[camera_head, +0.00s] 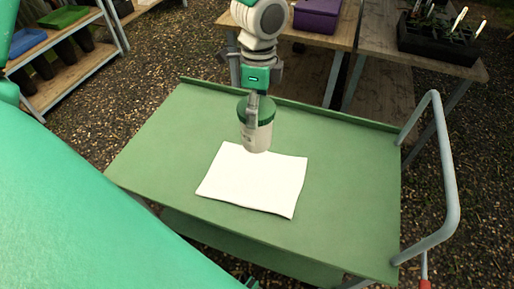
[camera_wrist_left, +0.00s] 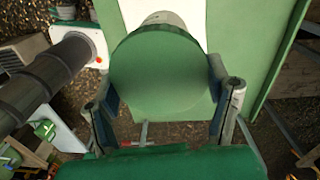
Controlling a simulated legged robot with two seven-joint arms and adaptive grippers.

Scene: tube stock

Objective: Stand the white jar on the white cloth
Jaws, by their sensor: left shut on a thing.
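The white jar (camera_head: 257,138) has a green lid and is upright or nearly so. In the head view its base overlaps the far edge of the white cloth (camera_head: 255,182); I cannot tell whether it touches. The cloth lies flat on the green cart top. My left gripper (camera_head: 257,110) is shut on the jar near its lid. In the left wrist view the green lid (camera_wrist_left: 158,70) fills the space between the fingers and hides most of the jar. Part of the cloth (camera_wrist_left: 193,14) shows beyond it. My right gripper is not in view.
The green cart top (camera_head: 345,175) is otherwise clear, with a raised lip at the back. A grey handle rail (camera_head: 452,185) rises at its right. Wooden tables behind hold a purple box (camera_head: 316,15) and a black tray (camera_head: 437,42). A shelf (camera_head: 72,72) stands at upper left.

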